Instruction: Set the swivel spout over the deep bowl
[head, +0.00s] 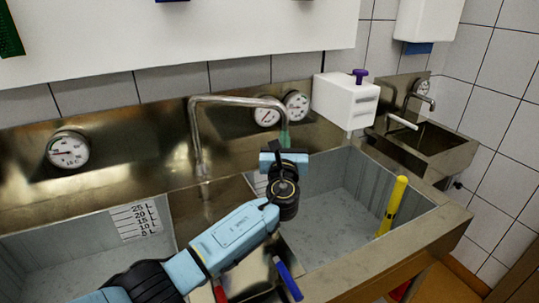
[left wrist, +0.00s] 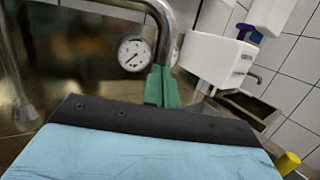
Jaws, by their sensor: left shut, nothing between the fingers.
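The steel swivel spout (head: 240,99) rises from the back ledge between two basins, and its arm runs right, then bends down. Its downturned end (left wrist: 166,40) shows behind my fingers in the left wrist view. My left gripper (head: 284,138) has green fingers, shut and empty, at the spout's end; I cannot tell if they touch it. They also show in the left wrist view (left wrist: 162,87). The right basin (head: 335,245) looks deep; the left basin (head: 60,270) has a litre scale. I cannot tell which is the deep bowl. My right gripper is out of view.
A yellow-handled tool (head: 393,205) leans in the right basin. Dial gauges (head: 68,150) sit on the steel back panel. A white box (head: 346,100) with a purple knob stands behind the right basin. A blue handle (head: 288,280) lies near the front. A small sink (head: 425,140) stands far right.

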